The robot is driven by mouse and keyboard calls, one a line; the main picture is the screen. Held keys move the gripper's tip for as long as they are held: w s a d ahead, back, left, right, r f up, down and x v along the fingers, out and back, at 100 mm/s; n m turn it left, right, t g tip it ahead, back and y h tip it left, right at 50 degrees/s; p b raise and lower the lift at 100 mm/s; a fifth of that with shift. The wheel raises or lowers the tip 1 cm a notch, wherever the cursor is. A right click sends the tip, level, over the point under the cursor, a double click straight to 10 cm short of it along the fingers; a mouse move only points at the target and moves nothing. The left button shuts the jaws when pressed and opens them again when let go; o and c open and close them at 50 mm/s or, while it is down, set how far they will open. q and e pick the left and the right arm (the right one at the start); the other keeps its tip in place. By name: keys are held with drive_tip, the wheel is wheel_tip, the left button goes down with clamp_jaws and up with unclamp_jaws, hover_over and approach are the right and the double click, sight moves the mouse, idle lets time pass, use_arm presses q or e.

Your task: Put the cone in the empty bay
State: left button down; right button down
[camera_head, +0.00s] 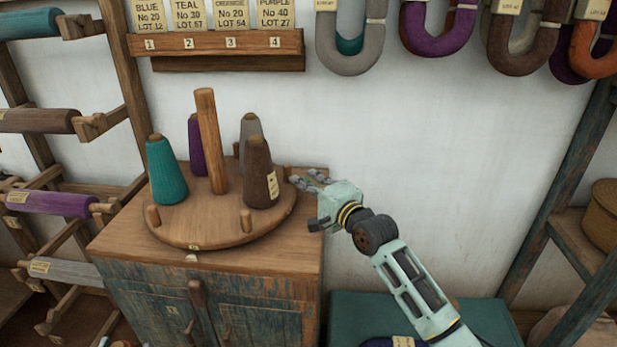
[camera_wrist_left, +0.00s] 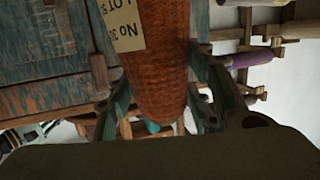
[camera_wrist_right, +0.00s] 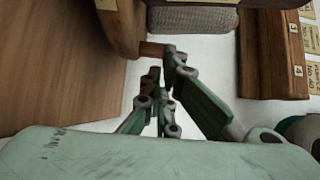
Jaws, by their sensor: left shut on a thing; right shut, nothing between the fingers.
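My left gripper (camera_wrist_left: 160,108) is shut on a rust-orange cone (camera_wrist_left: 160,60) with a cream label, in front of the blue-green cabinet in the left wrist view. In the head view a round wooden turntable (camera_head: 200,232) stands on the cabinet. It carries a teal cone (camera_head: 167,172), a purple cone (camera_head: 195,150), a grey cone (camera_head: 250,128) and a brown cone (camera_head: 258,175) around a central post (camera_head: 208,140). The front of the turntable, between two short pegs, holds no cone. My right gripper (camera_head: 309,180) is shut and empty beside the turntable's right rim.
The blue-green cabinet (camera_head: 215,310) has a wooden top. A rack with wound rollers (camera_head: 50,203) stands at left. A label shelf (camera_head: 225,43) and yarn hanks (camera_head: 350,45) hang on the wall. A green surface (camera_head: 350,325) lies below my right arm.

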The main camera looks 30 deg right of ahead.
drive_tip(key=s, duration=0.3)
drive_tip(key=s+d, duration=0.1)
drive_tip(key=s, duration=0.1)
drive_tip(key=shift+f+b, duration=0.3)
drive_tip(key=s, duration=0.3)
drive_tip(key=s+d, duration=0.1)
drive_tip(key=shift+s+r, duration=0.2)
drive_tip(key=shift+r, duration=0.05)
drive_tip(key=shift+s, duration=0.1)
